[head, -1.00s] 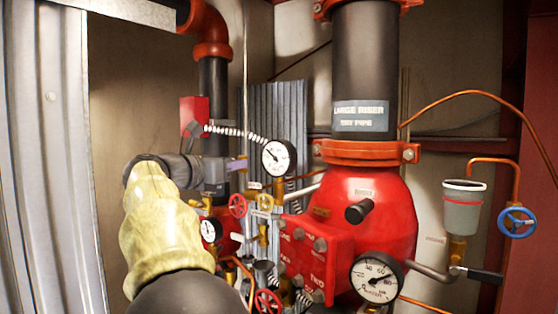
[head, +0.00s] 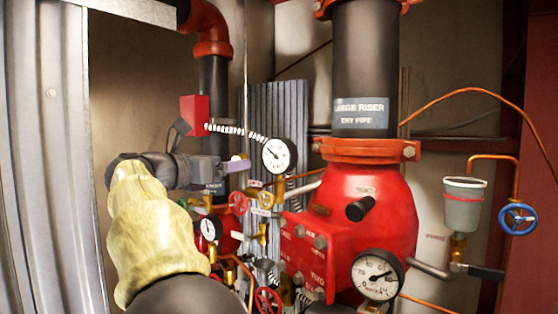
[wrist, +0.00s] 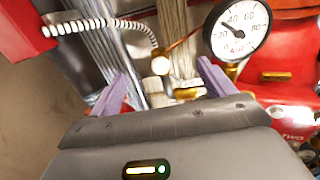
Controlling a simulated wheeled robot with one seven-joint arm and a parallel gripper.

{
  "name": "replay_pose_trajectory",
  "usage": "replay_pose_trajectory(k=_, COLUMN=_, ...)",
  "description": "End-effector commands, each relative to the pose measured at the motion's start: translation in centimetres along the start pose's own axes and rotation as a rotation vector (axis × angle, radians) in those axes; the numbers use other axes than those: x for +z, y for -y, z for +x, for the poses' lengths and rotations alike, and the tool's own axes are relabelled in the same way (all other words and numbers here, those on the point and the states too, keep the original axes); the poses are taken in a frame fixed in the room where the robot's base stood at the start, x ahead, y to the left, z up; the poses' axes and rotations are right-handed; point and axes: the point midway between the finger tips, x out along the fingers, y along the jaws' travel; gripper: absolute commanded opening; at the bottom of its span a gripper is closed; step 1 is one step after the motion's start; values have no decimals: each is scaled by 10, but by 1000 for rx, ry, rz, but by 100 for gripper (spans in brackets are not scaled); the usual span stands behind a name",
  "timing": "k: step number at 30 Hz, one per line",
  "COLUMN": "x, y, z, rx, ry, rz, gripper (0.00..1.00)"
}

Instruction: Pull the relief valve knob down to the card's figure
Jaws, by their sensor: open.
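My gripper (head: 238,167) is at mid height, left of the air gauge (head: 279,155). In the wrist view its two lilac fingers (wrist: 168,82) are apart with nothing held between them. A small pale round knob (wrist: 161,65) shows in the gap between the fingers, beyond the tips, with brass fittings (wrist: 187,93) near it. I take it for the relief valve knob, but I cannot be sure. It does not show clearly in the head view. The air gauge is also at the upper right of the wrist view (wrist: 240,28). I cannot make out a figure on any card.
The red valve body (head: 372,210) and water gauge (head: 377,275) stand to the right. A red box (head: 195,114) with a coiled white cable is above my gripper. Red handwheels (head: 238,203) and brass piping crowd the space below. A corrugated panel (head: 277,105) stands behind.

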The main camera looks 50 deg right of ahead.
Motion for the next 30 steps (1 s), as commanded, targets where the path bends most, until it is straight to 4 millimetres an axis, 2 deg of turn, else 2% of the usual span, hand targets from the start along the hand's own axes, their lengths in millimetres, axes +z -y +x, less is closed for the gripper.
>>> replay_pose_trajectory(k=12, x=0, y=0, z=-49, rx=1, ry=0, rz=1, gripper=82)
replay_pose_trajectory(k=30, x=0, y=0, z=-52, rx=-1, ry=1, rz=1, gripper=82)
